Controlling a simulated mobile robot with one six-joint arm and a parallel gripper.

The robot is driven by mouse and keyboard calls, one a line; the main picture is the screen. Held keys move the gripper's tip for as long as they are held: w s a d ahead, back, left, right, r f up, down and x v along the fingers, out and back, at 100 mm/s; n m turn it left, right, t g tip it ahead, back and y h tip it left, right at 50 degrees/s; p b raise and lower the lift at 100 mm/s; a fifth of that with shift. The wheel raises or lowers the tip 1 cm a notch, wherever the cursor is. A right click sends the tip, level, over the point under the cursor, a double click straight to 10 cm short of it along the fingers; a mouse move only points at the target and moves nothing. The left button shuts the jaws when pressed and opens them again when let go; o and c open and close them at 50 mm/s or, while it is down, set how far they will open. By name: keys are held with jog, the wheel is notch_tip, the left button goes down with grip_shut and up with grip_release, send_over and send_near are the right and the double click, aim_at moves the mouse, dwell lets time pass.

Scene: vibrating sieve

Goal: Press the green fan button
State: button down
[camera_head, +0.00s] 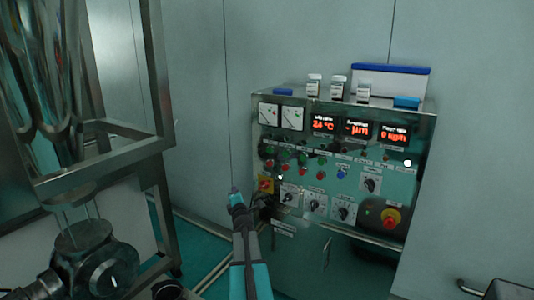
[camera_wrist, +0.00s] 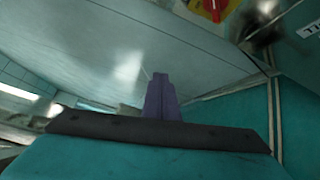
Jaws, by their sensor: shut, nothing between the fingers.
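Several green buttons (camera_head: 286,154) sit in a row on the steel control cabinet (camera_head: 335,150), above a row of red ones. Their labels are too small to read, so I cannot tell which is the fan button. My gripper (camera_head: 235,191) is left of the cabinet, below the level of the green buttons and apart from them. In the wrist view, its purple fingers (camera_wrist: 160,82) are together and empty. The wrist view shows no green button.
A red and yellow rotary switch (camera_head: 265,183) is on the panel's left edge, near my gripper; it also shows in the wrist view (camera_wrist: 214,6). A red emergency stop (camera_head: 391,218) is lower right. Bottles (camera_head: 338,87) stand on top. A steel frame (camera_head: 105,160) stands left.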

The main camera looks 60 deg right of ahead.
aim_at(269, 151)
jog(key=s+d+r+n+t+h, duration=0.1)
jog(key=s+d+r, duration=0.2)
jog(key=r, duration=0.3)
jog(key=s+d+r+n+t+h, duration=0.1)
jog(key=s+d+r+n, duration=0.1)
jog(key=r, duration=0.5)
jog(key=shift+s+d+n, duration=0.3)
jog(key=shift+s+d, duration=0.3)
jog(key=shift+d, duration=0.25)
jog(key=shift+d, duration=0.1)
jog(key=d+p, duration=0.4)
jog(key=d, duration=0.4)
jog(key=shift+d, duration=0.3)
jog(key=shift+d, duration=0.95)
dwell(2.0)
jog(key=shift+b, duration=0.3)
jog(key=shift+a+b, duration=0.65)
jog(key=shift+a, duration=0.3)
